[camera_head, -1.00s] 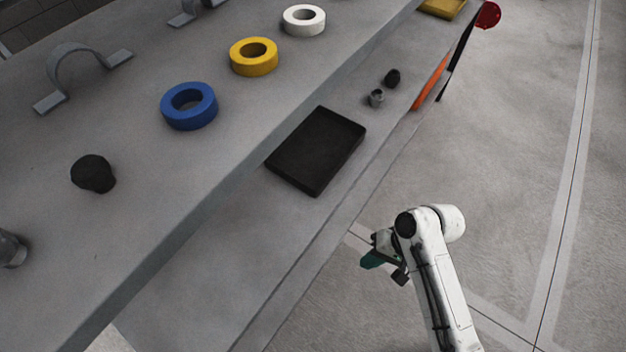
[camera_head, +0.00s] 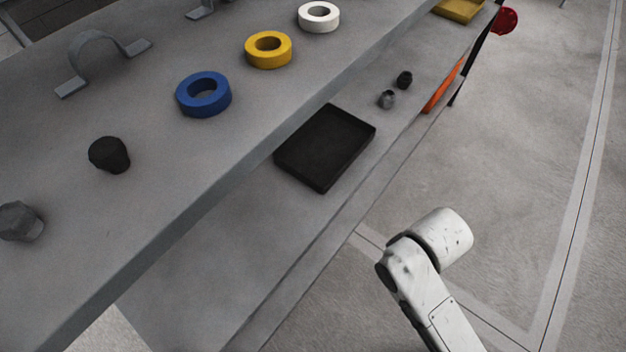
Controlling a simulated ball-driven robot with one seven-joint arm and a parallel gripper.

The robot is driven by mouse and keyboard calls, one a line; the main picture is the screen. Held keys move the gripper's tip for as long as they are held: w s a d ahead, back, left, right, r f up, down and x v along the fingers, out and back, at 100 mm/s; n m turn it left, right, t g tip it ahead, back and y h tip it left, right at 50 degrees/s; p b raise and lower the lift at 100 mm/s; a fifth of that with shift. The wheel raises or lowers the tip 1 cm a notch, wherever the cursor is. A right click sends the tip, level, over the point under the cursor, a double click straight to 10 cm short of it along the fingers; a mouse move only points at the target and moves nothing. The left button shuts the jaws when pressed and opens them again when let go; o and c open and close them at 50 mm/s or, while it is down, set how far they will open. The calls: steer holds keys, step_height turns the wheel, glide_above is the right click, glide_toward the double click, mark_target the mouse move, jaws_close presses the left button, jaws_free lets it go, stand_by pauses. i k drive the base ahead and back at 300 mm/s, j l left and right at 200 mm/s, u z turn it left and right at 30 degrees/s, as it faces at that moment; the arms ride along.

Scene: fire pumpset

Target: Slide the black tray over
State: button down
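The black tray (camera_head: 326,146) is a shallow, empty rectangular tray. It lies flat on the lower shelf, near the middle of the head view, with its left corner close to the edge of the upper shelf. My white arm reaches up from the bottom right, in front of the shelf and over the floor. My gripper does not show; it is out of sight behind or below the arm's white joint. No contact between the arm and the tray is visible.
The upper shelf (camera_head: 130,215) holds blue (camera_head: 221,99), yellow (camera_head: 288,54) and white (camera_head: 334,18) tape rolls. Small fittings (camera_head: 387,99) and an orange item (camera_head: 443,86) lie right of the tray. The lower shelf (camera_head: 240,260) is bare left of the tray.

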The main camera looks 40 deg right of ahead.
mark_target(318, 154)
steer(key=l+u, duration=0.35)
steer(key=k+l+u, duration=0.1)
steer(key=l+u, duration=0.25)
steer(key=k+l+u, duration=0.1)
steer(key=l+u, duration=0.2)
